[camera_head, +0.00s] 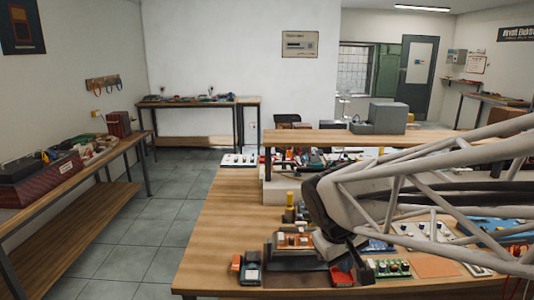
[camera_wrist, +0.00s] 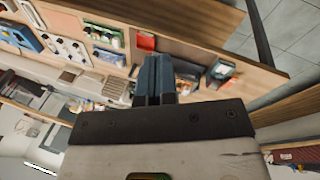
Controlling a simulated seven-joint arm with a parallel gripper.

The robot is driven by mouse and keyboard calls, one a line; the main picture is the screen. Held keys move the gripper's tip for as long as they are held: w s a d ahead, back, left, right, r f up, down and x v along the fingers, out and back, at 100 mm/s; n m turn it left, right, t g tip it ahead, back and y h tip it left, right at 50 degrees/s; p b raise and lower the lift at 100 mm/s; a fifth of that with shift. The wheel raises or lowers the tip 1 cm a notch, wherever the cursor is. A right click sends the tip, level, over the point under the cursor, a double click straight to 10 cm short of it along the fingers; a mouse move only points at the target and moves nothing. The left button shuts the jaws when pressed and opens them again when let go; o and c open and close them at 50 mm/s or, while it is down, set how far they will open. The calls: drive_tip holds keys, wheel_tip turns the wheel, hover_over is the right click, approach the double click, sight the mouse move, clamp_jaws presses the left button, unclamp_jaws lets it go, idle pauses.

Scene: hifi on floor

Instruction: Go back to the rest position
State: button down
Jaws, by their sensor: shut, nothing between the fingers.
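My gripper (camera_wrist: 153,62) shows in the wrist view with its two dark blue fingers pressed together and nothing between them. The workbench (camera_wrist: 190,42) lies beyond the fingertips in that view, tilted. In the head view my arm reaches in from the right, over the workbench (camera_head: 215,225). The end of the arm hangs low above the bench's front part, near several small devices. The fingertips are hard to make out there against the dark items, and I cannot tell how far they are from the bench top.
A raised shelf (camera_head: 340,138) stands behind. The bench's left part is bare. A side bench (camera_head: 95,163) stands left across open floor.

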drive_tip(key=s+d+m+y, duration=0.2)
drive_tip(key=s+m, duration=0.2)
drive_tip(key=s, duration=0.9)
drive_tip(key=shift+s+d+r+t+y, duration=0.2)
drive_tip(key=shift+d+t+y, duration=0.1)
drive_tip(key=shift+d+t, duration=0.1)
idle(0.4)
